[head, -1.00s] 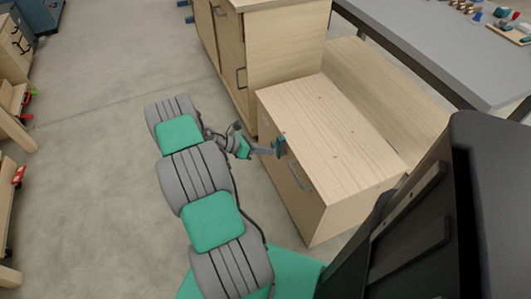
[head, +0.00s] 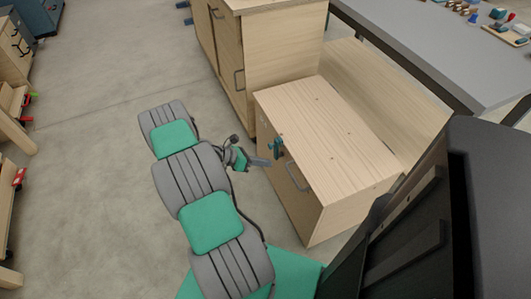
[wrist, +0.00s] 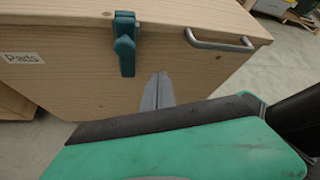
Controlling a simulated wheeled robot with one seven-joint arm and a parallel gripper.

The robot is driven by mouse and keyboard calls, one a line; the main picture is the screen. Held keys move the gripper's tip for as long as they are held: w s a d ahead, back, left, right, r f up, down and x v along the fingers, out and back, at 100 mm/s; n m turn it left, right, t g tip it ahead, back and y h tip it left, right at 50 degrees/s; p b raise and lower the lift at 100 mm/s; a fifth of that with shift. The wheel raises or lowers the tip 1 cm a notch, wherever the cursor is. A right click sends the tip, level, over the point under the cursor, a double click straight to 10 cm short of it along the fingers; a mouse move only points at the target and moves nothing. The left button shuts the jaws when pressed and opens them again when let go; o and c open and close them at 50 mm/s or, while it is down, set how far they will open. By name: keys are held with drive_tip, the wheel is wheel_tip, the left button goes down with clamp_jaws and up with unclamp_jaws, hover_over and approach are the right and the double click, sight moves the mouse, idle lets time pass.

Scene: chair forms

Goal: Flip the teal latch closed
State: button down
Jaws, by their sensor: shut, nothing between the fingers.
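The teal latch (head: 277,147) is on the front of the light wooden chest, near its top edge. In the wrist view the latch (wrist: 125,43) spans from the lid edge downward, its lever hanging about vertical and lying close to the front face. My gripper (head: 264,162) is just in front of the chest, a little below and left of the latch, apart from it. In the wrist view my grey fingertips (wrist: 158,90) are together and empty, below and right of the latch. My wrist housing hides the lower front of the chest.
The chest (head: 325,130) has a metal handle (head: 297,177) right of the latch, also in the wrist view (wrist: 219,43), and a "Parts" label (wrist: 21,58) at left. A taller cabinet (head: 285,50) stands behind it. The floor (head: 90,200) to the left is clear.

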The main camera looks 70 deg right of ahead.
drive_tip(key=w+a+r, duration=0.2)
drive_tip(key=w, duration=0.6)
drive_tip(key=shift+w, duration=0.4)
